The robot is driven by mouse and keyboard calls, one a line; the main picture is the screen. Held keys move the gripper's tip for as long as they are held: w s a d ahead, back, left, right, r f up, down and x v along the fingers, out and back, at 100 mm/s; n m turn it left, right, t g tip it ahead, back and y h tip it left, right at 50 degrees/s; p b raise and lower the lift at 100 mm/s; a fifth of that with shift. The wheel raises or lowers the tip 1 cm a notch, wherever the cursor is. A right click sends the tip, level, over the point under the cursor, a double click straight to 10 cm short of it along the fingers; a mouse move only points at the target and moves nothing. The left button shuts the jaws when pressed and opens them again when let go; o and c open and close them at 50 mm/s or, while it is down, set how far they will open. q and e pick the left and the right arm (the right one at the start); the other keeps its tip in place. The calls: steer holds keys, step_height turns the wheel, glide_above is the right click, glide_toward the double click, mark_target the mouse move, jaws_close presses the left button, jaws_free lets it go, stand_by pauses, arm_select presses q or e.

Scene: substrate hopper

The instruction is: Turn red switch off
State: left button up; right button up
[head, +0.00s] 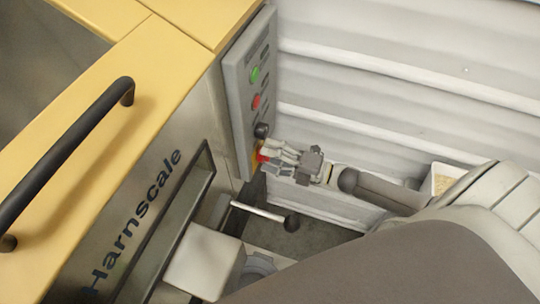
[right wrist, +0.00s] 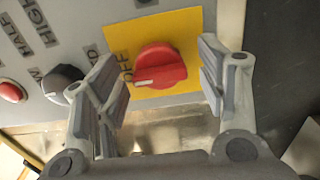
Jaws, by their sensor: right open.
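The red switch (right wrist: 160,66) is a rotary knob on a yellow plate (right wrist: 190,27) on the grey control panel (head: 238,95). In the right wrist view it lies between the two open fingers of my right gripper (right wrist: 163,85), with a gap on each side. The knob's white mark points to its left, near the printed word OFF. In the head view my right gripper (head: 268,155) is at the panel's lower end, and its fingers hide most of the switch (head: 263,153). My left gripper is not in view.
A black knob (right wrist: 63,84) and a red button (right wrist: 11,92) sit beside the switch; a green button (head: 254,74) is higher on the panel. A lever with a black ball (head: 291,223) sticks out below. A ribbed white wall (head: 400,70) stands behind.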

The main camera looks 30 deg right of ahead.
steer(key=v, duration=1.1)
steer(key=shift+s+d, duration=0.25)
steer(key=shift+s, duration=0.05)
steer(key=shift+f, duration=0.1)
steer(key=s+d+f+m+g+h, duration=0.1)
steer(key=s+d+f+m+h, duration=0.35)
steer(key=f, duration=0.75)
steer(key=s+d+f+m+g+h, duration=0.1)
steer(key=f+m+h, duration=0.5)
steer(key=f+m, duration=0.5)
steer(key=s+a+f+m+g, duration=0.4)
steer(key=s+f, duration=0.5)
steer(key=s, duration=0.3)
steer(key=s+a+f+m+g+h, duration=0.1)
steer(key=s+a+f+m+g, duration=0.3)
steer(key=s+a+f, duration=0.5)
steer(key=s+f+g+p, duration=0.1)
steer(key=s+g, duration=0.1)
steer(key=s, duration=0.1)
steer(key=shift+s+m, duration=0.25)
steer(key=shift+m, duration=0.1)
steer(key=shift+a+h, duration=0.1)
steer(key=shift+h, duration=0.15)
